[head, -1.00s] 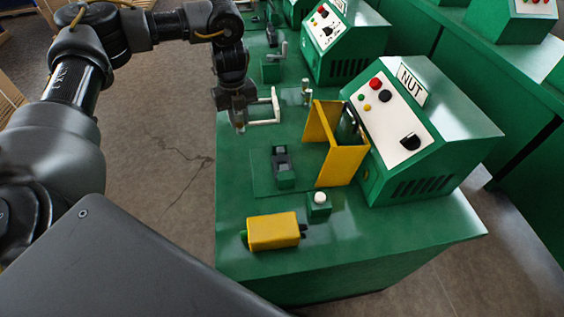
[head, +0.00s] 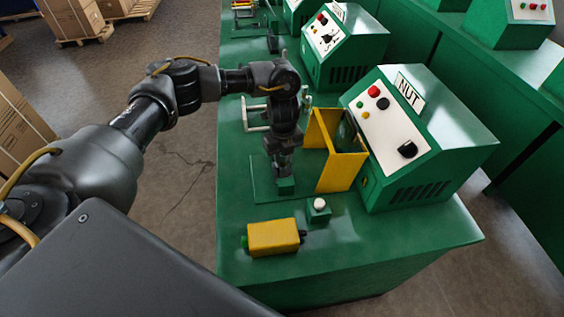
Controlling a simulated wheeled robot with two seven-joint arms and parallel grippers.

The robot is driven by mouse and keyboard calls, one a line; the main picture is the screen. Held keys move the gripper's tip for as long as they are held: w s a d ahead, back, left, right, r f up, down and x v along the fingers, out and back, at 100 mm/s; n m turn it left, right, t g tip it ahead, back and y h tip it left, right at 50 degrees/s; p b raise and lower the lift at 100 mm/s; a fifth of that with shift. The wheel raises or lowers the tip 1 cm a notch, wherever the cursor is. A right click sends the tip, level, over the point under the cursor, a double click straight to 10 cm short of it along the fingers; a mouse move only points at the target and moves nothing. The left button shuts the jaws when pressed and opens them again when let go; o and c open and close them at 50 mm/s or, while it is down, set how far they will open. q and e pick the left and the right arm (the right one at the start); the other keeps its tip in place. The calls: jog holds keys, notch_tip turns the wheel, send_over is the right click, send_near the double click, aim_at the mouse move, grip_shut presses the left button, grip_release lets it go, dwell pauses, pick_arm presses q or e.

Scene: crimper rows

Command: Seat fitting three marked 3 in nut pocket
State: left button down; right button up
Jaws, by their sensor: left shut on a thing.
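The nut machine (head: 440,150) carries a sign reading NUT. The nut pocket (head: 286,187), a small green block on a thin green plate, sits on the bench in front of its yellow guards. My left gripper (head: 280,166) points down right over the pocket and covers its dark middle. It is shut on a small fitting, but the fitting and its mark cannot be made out. Whether the fitting touches the pocket cannot be told. My right gripper is not in view.
Yellow guard plates (head: 343,170) stand just right of my left gripper. A white button on a green box (head: 318,210) and a yellow box (head: 273,237) lie nearer the front. A pale bracket (head: 250,118) stands behind. The bench's front right is clear.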

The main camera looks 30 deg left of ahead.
pick_arm(q)
jog(key=shift+a+f, duration=0.15)
jog(key=shift+f, duration=1.15)
jog(key=shift+f, duration=0.15)
jog(key=c, duration=1.2)
grip_release()
jog(key=shift+r, duration=0.5)
notch_tip(320, 180, up, 11)
jog(key=shift+r, duration=0.2)
